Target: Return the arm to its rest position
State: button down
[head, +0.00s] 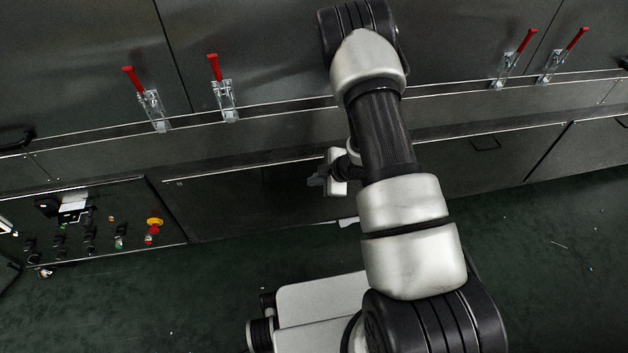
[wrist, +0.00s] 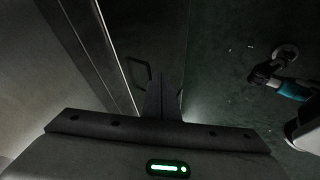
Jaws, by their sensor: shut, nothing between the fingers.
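My arm reaches up from the bottom right of the head view, across the middle to the dark dryer front (head: 260,130). It is bent at the elbow near the top. My gripper (head: 314,181) shows small and partly hidden beside the forearm, in front of the lower panels. In the wrist view the dark fingers (wrist: 160,85) are together with nothing between them. They point along the dryer's lower panels and over the floor, and no contact shows.
Several red-handled clamps (head: 222,88) line the dryer's upper edge. A control panel (head: 105,225) with knobs and a yellow-and-red button (head: 154,225) is at left. A dark handle (wrist: 139,72) shows on a panel. The green floor (head: 560,250) is open at right.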

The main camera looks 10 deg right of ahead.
jog(key=d+r+m+t+h+p, duration=0.1)
jog(key=d+r+m+h, duration=0.3)
jog(key=r, duration=1.1)
jog(key=d+r+m+t+h, duration=0.1)
jog(key=d+r+m+h, duration=0.3)
jog(key=r, duration=1.2)
jog(key=s+r+m+y, duration=0.1)
jog(key=s+r+m, duration=0.4)
jog(key=s+r, duration=0.7)
jog(key=s+a+r+m+g+y, duration=0.1)
jog(key=s+a+r+m, duration=0.15)
jog(key=s, duration=0.45)
jog(key=s+a+r+m+g+y, duration=0.1)
jog(key=s+a+r, duration=0.1)
jog(key=s+a, duration=0.35)
notch_tip(320, 180, up, 20)
jog(key=s+d+p, duration=0.1)
jog(key=s+p, duration=0.1)
jog(key=p, duration=1.8)
jog(key=shift+f, duration=0.25)
jog(key=shift+d, duration=0.2)
